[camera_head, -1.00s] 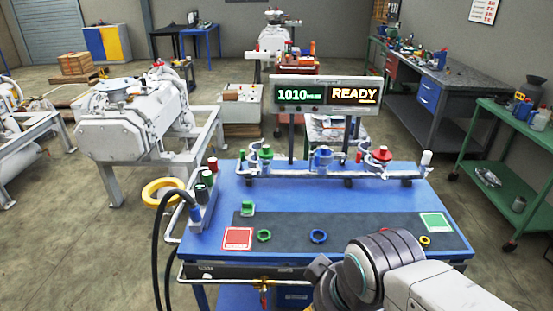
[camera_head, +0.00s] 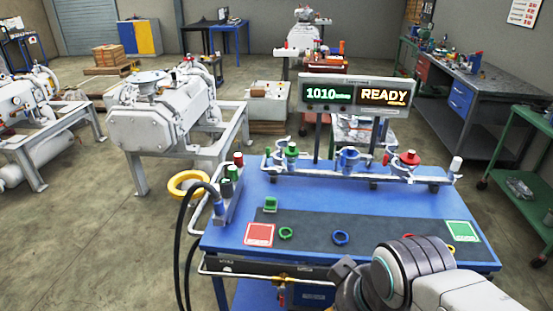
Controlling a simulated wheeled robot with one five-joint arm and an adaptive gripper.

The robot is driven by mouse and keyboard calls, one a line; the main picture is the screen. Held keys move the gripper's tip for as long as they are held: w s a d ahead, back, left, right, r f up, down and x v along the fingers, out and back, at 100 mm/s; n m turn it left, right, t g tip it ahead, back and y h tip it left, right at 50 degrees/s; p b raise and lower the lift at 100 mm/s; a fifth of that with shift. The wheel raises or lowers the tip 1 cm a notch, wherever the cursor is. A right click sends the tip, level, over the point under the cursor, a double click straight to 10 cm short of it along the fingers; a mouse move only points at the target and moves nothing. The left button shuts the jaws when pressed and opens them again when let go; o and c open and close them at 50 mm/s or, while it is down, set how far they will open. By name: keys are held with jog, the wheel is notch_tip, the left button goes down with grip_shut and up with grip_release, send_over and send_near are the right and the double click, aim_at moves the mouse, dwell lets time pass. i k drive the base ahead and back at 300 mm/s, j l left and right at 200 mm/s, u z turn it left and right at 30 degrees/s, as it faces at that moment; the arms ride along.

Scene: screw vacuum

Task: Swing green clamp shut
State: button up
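The green clamp appears to be the green-topped fitting (camera_head: 291,152) at the left of the pipe manifold (camera_head: 335,175), along the back of the blue bench (camera_head: 230,240). It is too small to tell how far its arm is swung. A green ring (camera_head: 286,233) and a small green block (camera_head: 270,204) lie on the dark mat. My arm enters at the lower right, in front of the bench and well short of the manifold. My gripper's fingers do not show.
A blue fitting (camera_head: 348,160) and a red-topped one (camera_head: 409,159) stand on the same manifold. The display (camera_head: 355,95) behind reads 1010 and READY. A blue ring (camera_head: 341,238), red pad (camera_head: 259,235) and green pad (camera_head: 462,231) lie in front. Black hoses (camera_head: 187,235) hang at the left.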

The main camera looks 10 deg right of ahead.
aim_at(275, 160)
jog(key=i+j+z, duration=0.2)
jog(key=i+j, duration=0.85)
jog(key=j, duration=0.15)
